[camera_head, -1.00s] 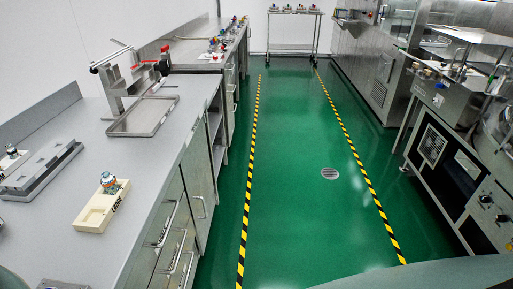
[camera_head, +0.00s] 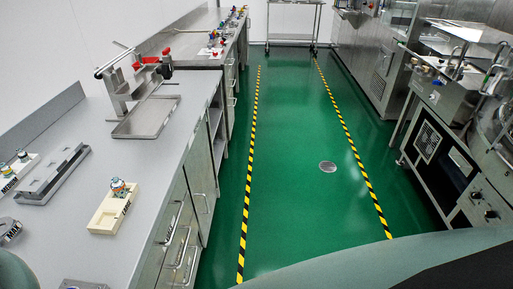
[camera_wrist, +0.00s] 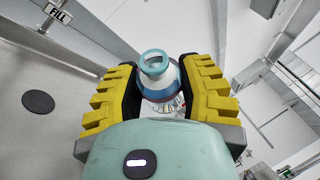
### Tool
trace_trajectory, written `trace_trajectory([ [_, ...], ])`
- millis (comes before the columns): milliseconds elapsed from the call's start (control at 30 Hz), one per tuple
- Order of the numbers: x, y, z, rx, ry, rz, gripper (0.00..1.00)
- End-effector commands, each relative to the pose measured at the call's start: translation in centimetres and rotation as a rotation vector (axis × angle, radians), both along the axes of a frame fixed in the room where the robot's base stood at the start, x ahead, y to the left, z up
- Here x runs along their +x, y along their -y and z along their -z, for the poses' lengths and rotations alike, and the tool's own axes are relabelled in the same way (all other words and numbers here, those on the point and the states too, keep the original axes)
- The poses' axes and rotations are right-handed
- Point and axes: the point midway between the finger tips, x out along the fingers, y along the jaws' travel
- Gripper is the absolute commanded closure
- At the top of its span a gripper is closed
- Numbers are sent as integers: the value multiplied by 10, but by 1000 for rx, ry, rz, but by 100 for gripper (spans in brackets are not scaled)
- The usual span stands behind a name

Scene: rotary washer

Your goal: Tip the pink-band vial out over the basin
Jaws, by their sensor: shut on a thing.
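In the wrist view my gripper (camera_wrist: 160,97) is shut on a vial (camera_wrist: 158,77), held between the yellow ridged fingers. The vial has a teal ring-shaped top, a white shoulder and a blue band, with a little red or pink below it. Its lower part is hidden by my gripper, so I cannot tell whether it has the pink band. My gripper does not show in the head view; only parts of my arm show at its bottom edge. I cannot make out the basin for certain in either view.
A cream holder (camera_head: 103,215) with a small vial (camera_head: 118,188) stands on the left counter (camera_head: 75,240). Behind it are a grey block (camera_head: 50,175) and a steel tray (camera_head: 146,118). Steel machines (camera_head: 455,165) line the right. The green floor (camera_head: 300,200) between is clear.

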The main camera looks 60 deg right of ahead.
Motion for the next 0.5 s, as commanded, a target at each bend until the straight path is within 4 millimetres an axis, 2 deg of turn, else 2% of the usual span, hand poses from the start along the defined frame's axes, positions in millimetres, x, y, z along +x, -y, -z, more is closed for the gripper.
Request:
trace_trajectory([
  [33,0,-1,-5,-28,21,-3,97],
  [233,-1,-1,-4,-133,88,-2,97],
  [300,1,1,3,-239,146,5,97],
  [500,2,3,2,-534,324,7,97],
])
